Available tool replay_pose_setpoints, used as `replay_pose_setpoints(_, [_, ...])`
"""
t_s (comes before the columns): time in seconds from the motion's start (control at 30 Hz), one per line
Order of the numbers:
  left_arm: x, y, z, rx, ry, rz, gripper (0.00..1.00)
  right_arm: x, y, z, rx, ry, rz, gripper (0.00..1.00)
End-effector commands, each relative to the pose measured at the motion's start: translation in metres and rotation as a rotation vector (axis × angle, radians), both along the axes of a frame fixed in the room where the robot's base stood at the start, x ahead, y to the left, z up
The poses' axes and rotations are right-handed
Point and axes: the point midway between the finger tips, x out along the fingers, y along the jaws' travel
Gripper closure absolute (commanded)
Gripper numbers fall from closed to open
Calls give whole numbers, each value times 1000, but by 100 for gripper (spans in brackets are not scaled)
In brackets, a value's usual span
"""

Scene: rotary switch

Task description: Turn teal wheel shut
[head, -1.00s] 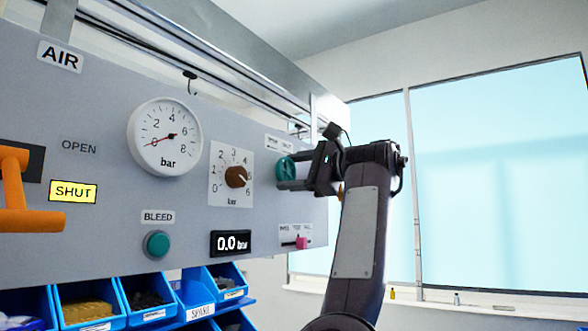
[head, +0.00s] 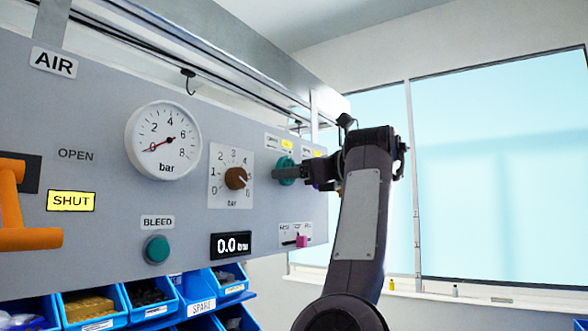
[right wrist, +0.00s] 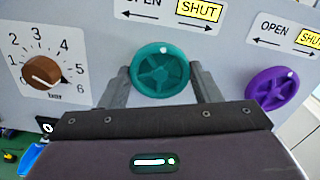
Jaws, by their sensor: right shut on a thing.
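The teal wheel (right wrist: 160,70) is a round spoked handwheel on the grey panel, with a pale dot at its top right rim. In the head view the teal wheel (head: 285,170) is partly hidden by my gripper. My right gripper (right wrist: 163,82) has one finger on each side of the wheel and is shut on its rim. The right gripper (head: 289,174) also shows at the panel's right end in the head view. The label above the wheel (right wrist: 170,10) reads OPEN and SHUT with arrows, and SHUT is lit yellow. My left gripper is not in view.
A purple wheel (right wrist: 272,90) sits just right of my gripper, its SHUT label lit too. A brown rotary knob (head: 236,178) is to the left. A gauge (head: 163,141), a teal BLEED button (head: 157,249) and an orange lever (head: 18,215) are farther left. Blue bins (head: 90,309) lie below.

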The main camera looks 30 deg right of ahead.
Motion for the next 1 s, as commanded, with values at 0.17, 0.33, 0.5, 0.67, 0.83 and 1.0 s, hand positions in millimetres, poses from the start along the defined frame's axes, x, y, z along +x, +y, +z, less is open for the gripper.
replay_pose_setpoints(0.17, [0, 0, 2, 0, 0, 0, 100, 1, 1, -1, 49, 22, 3, 66])
replay_pose_setpoints(0.33, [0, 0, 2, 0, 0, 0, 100, 1, 1, -1, 70, 31, 3, 66])
replay_pose_setpoints(0.5, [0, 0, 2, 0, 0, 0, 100, 1, 1, -2, 74, 34, 3, 66])
replay_pose_setpoints(0.67, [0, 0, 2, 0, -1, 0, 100, 1, 1, -2, 74, 34, 3, 66])
replay_pose_setpoints(0.83, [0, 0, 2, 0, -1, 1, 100, 1, 1, -2, 73, 33, 2, 27])
replay_pose_setpoints(1.0, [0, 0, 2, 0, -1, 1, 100, 1, 1, -1, 72, 31, 2, 21])
